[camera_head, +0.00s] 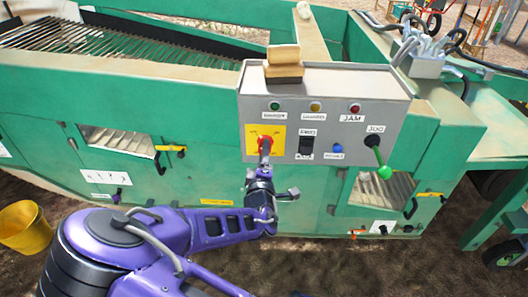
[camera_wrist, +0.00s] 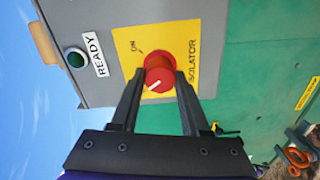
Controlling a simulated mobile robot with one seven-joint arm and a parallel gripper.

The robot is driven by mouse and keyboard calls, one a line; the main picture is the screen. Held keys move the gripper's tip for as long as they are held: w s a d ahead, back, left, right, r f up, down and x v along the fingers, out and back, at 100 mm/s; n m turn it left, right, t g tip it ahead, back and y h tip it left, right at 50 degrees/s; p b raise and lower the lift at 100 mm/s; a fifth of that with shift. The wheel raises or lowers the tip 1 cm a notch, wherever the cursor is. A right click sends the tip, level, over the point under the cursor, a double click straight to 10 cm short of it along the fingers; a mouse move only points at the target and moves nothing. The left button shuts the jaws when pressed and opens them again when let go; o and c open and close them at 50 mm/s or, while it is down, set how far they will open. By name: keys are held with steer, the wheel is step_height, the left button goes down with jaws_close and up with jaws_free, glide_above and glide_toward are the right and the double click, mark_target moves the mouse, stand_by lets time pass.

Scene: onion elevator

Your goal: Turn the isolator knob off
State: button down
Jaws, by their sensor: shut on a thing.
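The red isolator knob (camera_head: 265,141) sits on a yellow plate (camera_head: 278,133) at the left of the grey control box (camera_head: 225,133). The wrist view shows the knob (camera_wrist: 159,70) turned sideways, with a white line on its face. The words ON and ISOLATOR are printed on the yellow plate (camera_wrist: 168,38). My gripper (camera_head: 264,160) reaches up to the knob from below in the head view. Its two fingers (camera_wrist: 160,86) lie on either side of the knob and are shut on it. The fingertips hide parts of the knob's sides.
The box also carries green, amber and red lamps, a black switch (camera_head: 306,146), a blue button (camera_head: 337,148) and a green-tipped lever (camera_head: 383,172) at right. A sponge-like block (camera_head: 284,64) lies on top. A yellow bucket (camera_head: 25,228) stands at lower left.

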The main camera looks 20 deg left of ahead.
steer(key=shift+n, duration=1.1)
steer(key=shift+c, duration=1.9)
jaws_free()
